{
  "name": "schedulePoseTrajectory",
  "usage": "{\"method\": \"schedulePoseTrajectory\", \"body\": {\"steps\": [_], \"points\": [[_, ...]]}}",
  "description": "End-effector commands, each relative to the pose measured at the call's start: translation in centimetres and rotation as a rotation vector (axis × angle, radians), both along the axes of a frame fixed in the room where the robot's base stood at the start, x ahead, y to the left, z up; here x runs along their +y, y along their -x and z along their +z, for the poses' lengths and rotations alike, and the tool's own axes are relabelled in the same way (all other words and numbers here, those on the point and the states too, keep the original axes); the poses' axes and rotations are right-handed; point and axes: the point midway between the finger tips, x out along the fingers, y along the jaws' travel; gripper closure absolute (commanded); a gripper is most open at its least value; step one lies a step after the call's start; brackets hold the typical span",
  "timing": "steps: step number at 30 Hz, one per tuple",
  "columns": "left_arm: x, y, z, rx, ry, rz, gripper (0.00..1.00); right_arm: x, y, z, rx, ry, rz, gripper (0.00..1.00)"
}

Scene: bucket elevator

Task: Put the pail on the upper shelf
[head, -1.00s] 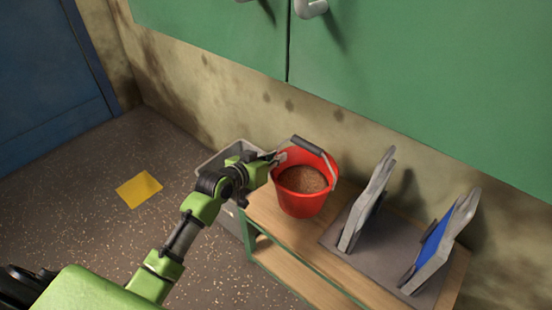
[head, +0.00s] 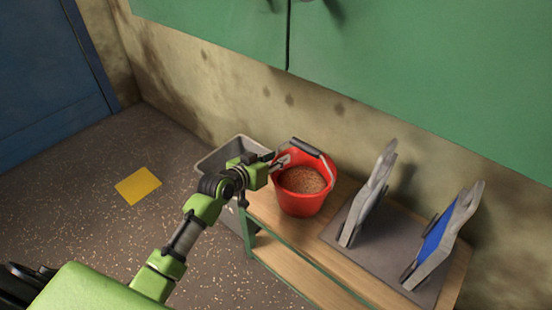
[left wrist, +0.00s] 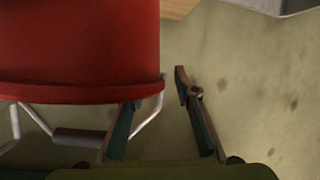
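A red pail (head: 304,197) with brown grainy contents stands upright at the left end of the wooden upper shelf (head: 274,221). Its grey handle (head: 307,147) is raised at the rim's far side. My left gripper (head: 283,160) is at the pail's upper left, by the rim and handle. My right gripper is not in view.
A grey tray (head: 337,240) with two upright grey holders (head: 372,195), (head: 440,245) is right of the pail. A grey bin (head: 212,160) stands left of the shelf. Green cabinets (head: 430,90) hang above. A lower board (head: 305,272) is beneath. A yellow square (head: 138,185) lies on open floor.

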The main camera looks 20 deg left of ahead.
Motion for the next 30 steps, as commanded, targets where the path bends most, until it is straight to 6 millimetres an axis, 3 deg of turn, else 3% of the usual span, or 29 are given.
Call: {"method": "schedulePoseTrajectory", "body": {"steps": [8, 16, 21, 27, 30], "points": [[0.3, 0.8, 0.5, 0.000, 0.000, 0.001, 0.71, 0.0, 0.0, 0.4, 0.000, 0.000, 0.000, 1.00], [1.6, 5.6, 2.8, 0.002, -0.001, -0.001, 0.71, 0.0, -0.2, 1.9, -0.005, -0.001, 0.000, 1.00], [2.3, 8.2, 3.8, 0.001, -0.001, -0.001, 0.71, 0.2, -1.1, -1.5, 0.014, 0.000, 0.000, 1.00], [2.9, 10.2, 4.6, 0.001, -0.001, -0.001, 0.71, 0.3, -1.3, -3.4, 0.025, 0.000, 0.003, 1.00], [2.5, 11.2, 4.0, 0.023, -0.009, -0.007, 0.71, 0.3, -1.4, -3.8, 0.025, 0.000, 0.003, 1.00]]}}
